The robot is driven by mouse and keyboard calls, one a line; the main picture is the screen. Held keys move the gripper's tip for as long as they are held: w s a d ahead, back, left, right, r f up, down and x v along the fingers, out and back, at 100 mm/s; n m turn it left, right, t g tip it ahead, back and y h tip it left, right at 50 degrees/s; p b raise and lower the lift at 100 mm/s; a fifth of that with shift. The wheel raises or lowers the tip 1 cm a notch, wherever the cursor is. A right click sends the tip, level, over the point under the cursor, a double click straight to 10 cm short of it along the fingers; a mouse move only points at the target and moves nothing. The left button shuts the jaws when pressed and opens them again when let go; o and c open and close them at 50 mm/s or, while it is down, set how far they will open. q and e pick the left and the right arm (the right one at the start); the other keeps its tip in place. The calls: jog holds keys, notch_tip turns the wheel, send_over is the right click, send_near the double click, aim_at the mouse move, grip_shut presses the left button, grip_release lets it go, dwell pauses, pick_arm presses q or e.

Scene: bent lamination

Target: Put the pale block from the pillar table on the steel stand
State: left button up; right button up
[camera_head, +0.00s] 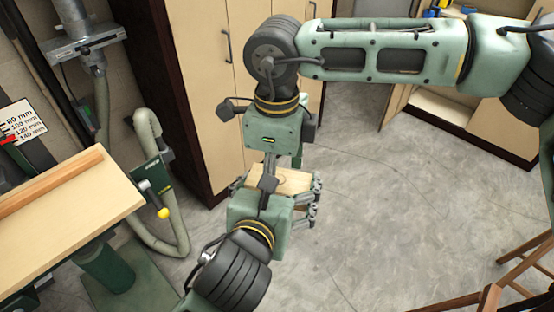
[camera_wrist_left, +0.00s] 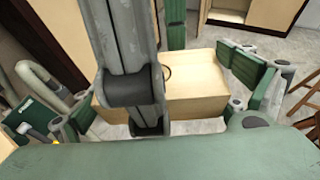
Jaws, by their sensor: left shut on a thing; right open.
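The pale block (camera_head: 292,180) is a light wooden piece held off the floor between my two hands in the head view. My left gripper (camera_head: 275,190), the lower one, is shut on it. In the left wrist view the block (camera_wrist_left: 195,85) lies behind a grey finger that hides part of it, with green fingers around it. My right gripper (camera_head: 283,160) is open just above the block, pointing down; its fingertips are partly hidden and I cannot tell whether they touch it. A pale tabletop on a green pillar (camera_head: 75,225), perhaps the pillar table, is at left. I cannot identify the steel stand.
A grey machine head (camera_head: 82,45) and a bent hose (camera_head: 160,190) are at the left. A pale cabinet (camera_head: 205,85) stands behind my grippers. A wooden frame (camera_head: 515,280) is at lower right. Open grey floor (camera_head: 400,200) lies right of the block.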

jog(key=shift+f, duration=0.15)
jog(key=shift+c, duration=0.2)
jog(key=shift+s, duration=0.1)
jog(key=c, duration=1.3)
pick_arm(q)
jog(key=o, duration=1)
pick_arm(e)
jog(key=shift+c, duration=0.3)
